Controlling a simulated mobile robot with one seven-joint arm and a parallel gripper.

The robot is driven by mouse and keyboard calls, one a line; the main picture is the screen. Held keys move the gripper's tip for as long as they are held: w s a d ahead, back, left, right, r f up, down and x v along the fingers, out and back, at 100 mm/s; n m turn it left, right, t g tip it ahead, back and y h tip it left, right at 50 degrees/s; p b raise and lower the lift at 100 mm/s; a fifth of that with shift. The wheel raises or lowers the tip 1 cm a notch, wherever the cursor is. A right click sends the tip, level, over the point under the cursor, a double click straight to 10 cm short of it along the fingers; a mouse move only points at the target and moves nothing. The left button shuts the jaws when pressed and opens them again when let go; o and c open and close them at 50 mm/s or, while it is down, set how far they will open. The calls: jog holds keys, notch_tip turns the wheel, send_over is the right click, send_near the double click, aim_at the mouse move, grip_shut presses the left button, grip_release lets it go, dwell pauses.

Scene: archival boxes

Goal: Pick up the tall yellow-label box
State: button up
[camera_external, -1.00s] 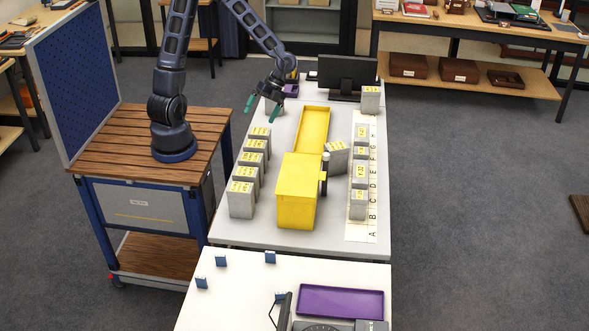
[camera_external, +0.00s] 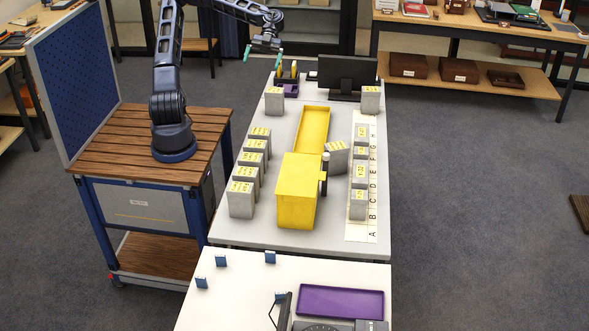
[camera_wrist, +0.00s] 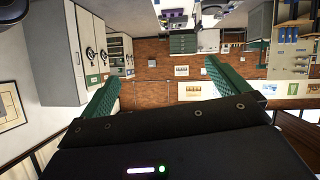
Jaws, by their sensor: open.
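Several grey boxes with yellow labels stand on the grey table in the external view. A row runs down the left side, with a large box (camera_external: 241,199) at its near end. A separate upright box (camera_external: 274,103) stands at the back left and another (camera_external: 370,101) at the back right. I cannot tell for sure which one is the tall box. My gripper (camera_external: 264,53) is open and empty, raised above the far end of the table, clear of the boxes. Its green fingers are spread in the wrist view (camera_wrist: 160,82), with no box between them.
A large yellow container (camera_external: 297,192) and a long yellow tray (camera_external: 313,128) fill the table's middle. A tilted grey box (camera_external: 337,158) stands beside them. More boxes line a lettered strip (camera_external: 368,219) at right. A black monitor (camera_external: 347,73) stands behind.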

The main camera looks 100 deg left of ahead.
notch_tip(320, 180, up, 4)
jog(key=s+a+f+m+t, duration=0.1)
jog(key=s+a, duration=0.1)
jog(key=a, duration=0.1)
send_near(256, 142)
jog(key=shift+a+r+h, duration=0.3)
jog(key=shift+a+h, duration=0.1)
jog(key=shift+a, duration=0.25)
jog(key=shift+d+f, duration=0.15)
jog(key=shift+f, duration=0.2)
jog(key=shift+x, duration=5.25)
jog(key=c, duration=1.5)
